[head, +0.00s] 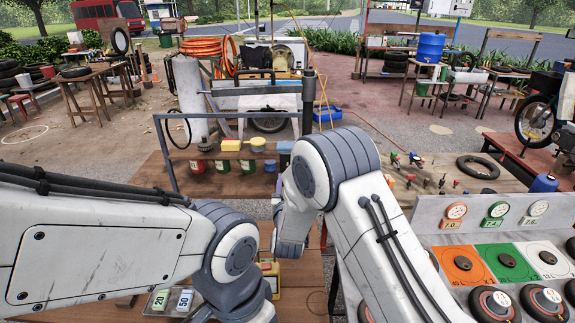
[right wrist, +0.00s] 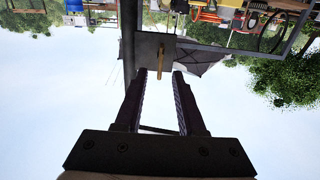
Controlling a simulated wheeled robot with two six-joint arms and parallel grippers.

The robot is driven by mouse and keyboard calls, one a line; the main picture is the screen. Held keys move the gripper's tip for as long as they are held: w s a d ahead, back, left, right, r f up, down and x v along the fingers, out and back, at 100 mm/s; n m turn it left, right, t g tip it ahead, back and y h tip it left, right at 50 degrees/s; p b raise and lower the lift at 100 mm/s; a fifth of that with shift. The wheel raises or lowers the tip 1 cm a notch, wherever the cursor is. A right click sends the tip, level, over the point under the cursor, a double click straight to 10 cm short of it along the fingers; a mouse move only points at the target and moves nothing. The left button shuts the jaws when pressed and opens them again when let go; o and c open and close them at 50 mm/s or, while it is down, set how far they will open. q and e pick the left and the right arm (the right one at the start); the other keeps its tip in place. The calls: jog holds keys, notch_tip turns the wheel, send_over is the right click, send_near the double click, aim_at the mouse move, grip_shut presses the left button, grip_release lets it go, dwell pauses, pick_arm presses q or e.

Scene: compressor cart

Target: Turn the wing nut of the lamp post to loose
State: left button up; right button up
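The lamp post (head: 308,102) is a dark upright post at the cart's far side in the head view. In the right wrist view, where the scene appears upside down, the post (right wrist: 128,35) runs down from the top edge. A grey block (right wrist: 149,48) sits beside it, with a narrow brass-coloured piece, apparently the wing nut (right wrist: 161,58), on it. My right gripper (right wrist: 160,75) is open, and the brass piece lies just beyond and between its fingertips. I cannot tell whether they touch. In the head view my arms hide the right gripper, and the left gripper does not show.
A cart frame (head: 168,150) with tins and yellow items stands ahead. A sloped panel (head: 430,215) with gauges and coloured pads is at right. A wooden table (head: 408,192) with small fittings and a black ring (head: 478,167) lies behind it. A small tray (head: 150,308) is at front left.

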jog(key=w+p, duration=0.2)
jog(key=w, duration=0.3)
jog(key=shift+w, duration=0.4)
grip_shut()
